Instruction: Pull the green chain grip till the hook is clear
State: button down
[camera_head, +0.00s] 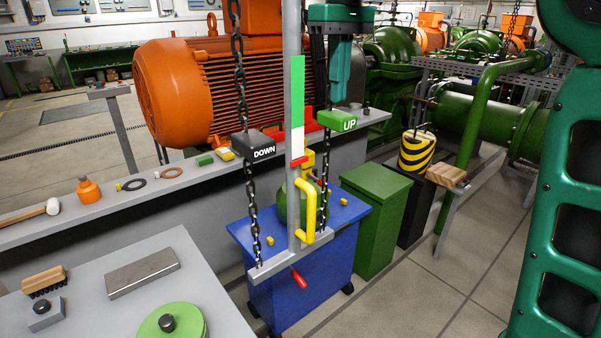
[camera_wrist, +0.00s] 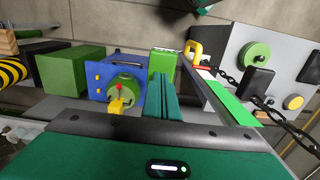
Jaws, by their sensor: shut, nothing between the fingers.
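The green chain grip (camera_head: 338,120), marked UP, hangs on a dark chain right of the grey post. It also shows in the wrist view (camera_wrist: 163,63), just beyond my fingertips. My gripper (camera_head: 333,98) points down right above the grip; its teal fingers (camera_wrist: 162,76) are together with nothing between them. I cannot tell whether they touch the grip. A yellow part (camera_head: 308,160), possibly the hook, is partly hidden behind the post, at a green round part (camera_head: 291,205) on the blue cart (camera_head: 345,235). Whether it is engaged is unclear.
The black DOWN grip (camera_head: 254,145) hangs on the left chain. The post (camera_head: 294,215) carries a green-white-red strip (camera_head: 298,105) and a yellow handle (camera_head: 307,210). Free floor (camera_head: 440,285) lies at right.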

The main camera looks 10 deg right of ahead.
aim_at(338, 113)
notch_tip(338, 113, up, 5)
jog(key=shift+r, duration=0.1)
dwell(0.5)
dwell(2.1)
